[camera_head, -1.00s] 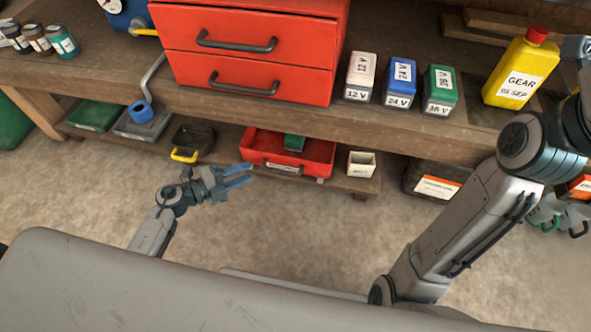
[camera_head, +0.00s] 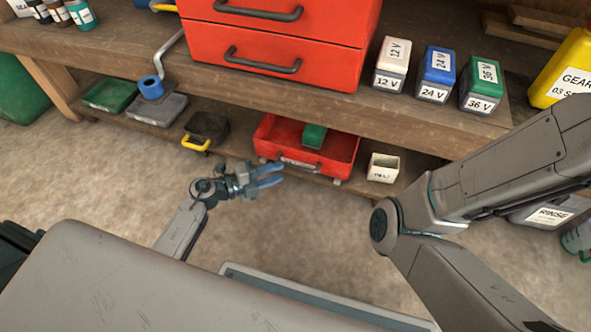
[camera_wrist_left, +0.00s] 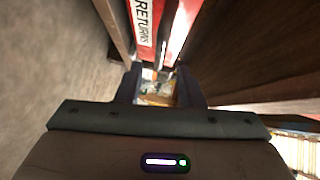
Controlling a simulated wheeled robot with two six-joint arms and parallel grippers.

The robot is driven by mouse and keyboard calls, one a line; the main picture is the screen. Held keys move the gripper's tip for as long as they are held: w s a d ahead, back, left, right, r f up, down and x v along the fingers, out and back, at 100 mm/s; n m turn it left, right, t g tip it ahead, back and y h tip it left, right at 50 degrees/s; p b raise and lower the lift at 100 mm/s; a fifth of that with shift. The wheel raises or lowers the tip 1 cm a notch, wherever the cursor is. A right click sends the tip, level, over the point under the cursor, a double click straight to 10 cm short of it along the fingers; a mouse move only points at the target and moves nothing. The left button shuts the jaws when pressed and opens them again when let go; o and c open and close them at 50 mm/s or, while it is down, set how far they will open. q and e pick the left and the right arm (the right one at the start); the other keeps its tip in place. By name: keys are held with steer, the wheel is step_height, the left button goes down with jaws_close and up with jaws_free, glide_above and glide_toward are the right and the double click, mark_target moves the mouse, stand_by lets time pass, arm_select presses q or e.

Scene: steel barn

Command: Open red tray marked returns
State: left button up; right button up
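The red tray (camera_head: 343,167) sits on the low shelf under the bench, open at the top, with a green block (camera_head: 314,136) inside. Its front has a dark handle (camera_head: 298,162) and a pale label. In the left wrist view the label (camera_wrist_left: 145,22) reads RETURNS, on the red front just beyond my fingers. My left gripper (camera_head: 275,176) is open, its two blue fingers apart, just in front of the tray's handle. Between the fingers in the wrist view (camera_wrist_left: 158,85) I cannot tell whether the handle is there. My right gripper is out of view.
A red drawer unit (camera_head: 275,38) stands on the workbench above. A black bin with a yellow handle (camera_head: 206,128) is left of the tray, and a small white box (camera_head: 383,168) is right of it. The floor (camera_head: 95,180) in front is clear.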

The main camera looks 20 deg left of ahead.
mark_target(295, 166)
arm_select(q)
steer(key=b+x, duration=0.2)
steer(key=x, duration=0.4)
steer(key=shift+w+d+f, duration=0.15)
steer(key=shift+w+d, duration=0.1)
steer(key=shift+d, duration=0.05)
jaws_close()
